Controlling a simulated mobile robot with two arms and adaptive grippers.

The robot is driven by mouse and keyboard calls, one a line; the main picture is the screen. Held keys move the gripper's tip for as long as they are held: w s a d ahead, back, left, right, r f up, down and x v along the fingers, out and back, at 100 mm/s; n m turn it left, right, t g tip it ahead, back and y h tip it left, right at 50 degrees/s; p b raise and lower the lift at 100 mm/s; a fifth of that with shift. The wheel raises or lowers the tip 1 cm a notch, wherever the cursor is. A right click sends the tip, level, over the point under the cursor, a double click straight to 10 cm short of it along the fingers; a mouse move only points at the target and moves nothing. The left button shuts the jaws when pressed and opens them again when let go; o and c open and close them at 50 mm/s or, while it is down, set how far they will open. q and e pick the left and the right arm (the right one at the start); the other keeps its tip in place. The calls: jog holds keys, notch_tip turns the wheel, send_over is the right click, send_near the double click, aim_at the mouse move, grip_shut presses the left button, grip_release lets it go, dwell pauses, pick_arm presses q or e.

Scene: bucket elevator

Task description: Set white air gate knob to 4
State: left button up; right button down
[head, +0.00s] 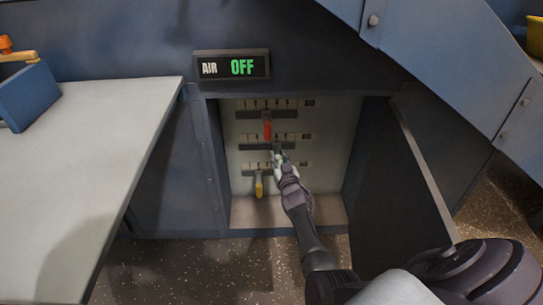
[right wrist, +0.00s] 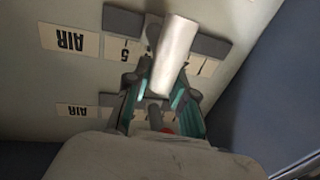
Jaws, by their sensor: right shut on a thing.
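The white air gate knob (right wrist: 176,50) shows in the right wrist view as a pale bar sticking out of a dark slotted strip. My right gripper (right wrist: 160,98) has its teal-lined fingers on either side of the knob and is shut on it. In the head view my right gripper (head: 279,160) is at the middle row of the open cabinet and hides most of the white knob. A label "5" (right wrist: 124,53) shows beside the knob; the other numbers are hidden or too small to read. My left gripper is not in view.
A red knob (head: 267,130) is on the row above and a yellow knob (head: 258,188) on the row below. A display (head: 232,66) reads "AIR OFF". The open cabinet door (head: 397,200) stands at right. A pale table (head: 90,170) is at left.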

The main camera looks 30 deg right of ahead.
jog(key=c, duration=0.9)
grip_release()
jog(key=shift+c, duration=0.2)
jog(key=v, duration=1.2)
jog(key=shift+a, duration=0.1)
